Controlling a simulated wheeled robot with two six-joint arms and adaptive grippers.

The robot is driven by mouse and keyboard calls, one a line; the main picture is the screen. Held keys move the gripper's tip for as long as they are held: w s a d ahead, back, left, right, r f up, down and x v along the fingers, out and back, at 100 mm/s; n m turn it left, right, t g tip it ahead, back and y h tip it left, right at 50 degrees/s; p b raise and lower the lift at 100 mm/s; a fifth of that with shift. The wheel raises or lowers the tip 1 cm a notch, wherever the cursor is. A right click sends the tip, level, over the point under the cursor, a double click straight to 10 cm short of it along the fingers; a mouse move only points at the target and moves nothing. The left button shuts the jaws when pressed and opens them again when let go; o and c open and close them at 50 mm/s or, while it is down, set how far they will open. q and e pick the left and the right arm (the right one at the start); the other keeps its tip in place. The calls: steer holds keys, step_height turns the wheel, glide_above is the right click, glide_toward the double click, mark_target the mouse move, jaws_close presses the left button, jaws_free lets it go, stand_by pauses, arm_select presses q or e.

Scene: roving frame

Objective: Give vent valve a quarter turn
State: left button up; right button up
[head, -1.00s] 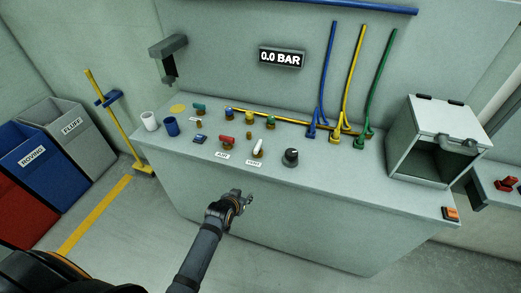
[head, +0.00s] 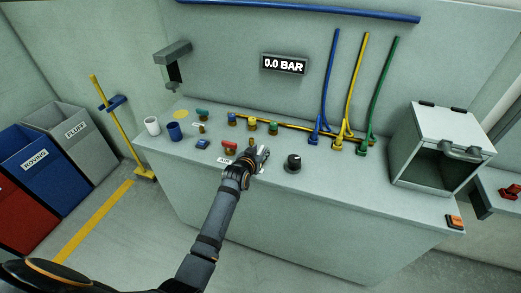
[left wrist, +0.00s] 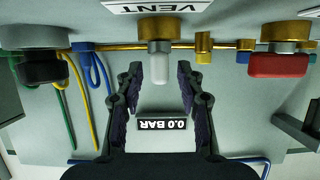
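The vent valve, a brass body with a short white handle, shows in the left wrist view (left wrist: 159,50) below its VENT label (left wrist: 158,6). In that view my left gripper (left wrist: 160,72) is open, one finger on each side of the white handle, with gaps visible on both sides. In the head view my left gripper (head: 258,160) is at the bench's front part and mostly covers the vent valve and its label. The wall display (head: 284,64) reads 0.0 BAR. My right gripper is not in view.
A red-handled valve (head: 230,147) stands just left of the gripper, and a black knob (head: 293,163) just right. Several other valves and a brass pipe (head: 295,130) lie behind. An open metal box (head: 435,150) stands at the right; cups (head: 174,131) at the left.

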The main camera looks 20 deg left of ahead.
arm_select(q)
steer(key=shift+w+f, duration=0.2)
steer(key=shift+w, duration=0.3)
steer(key=shift+c, duration=0.2)
jaws_close()
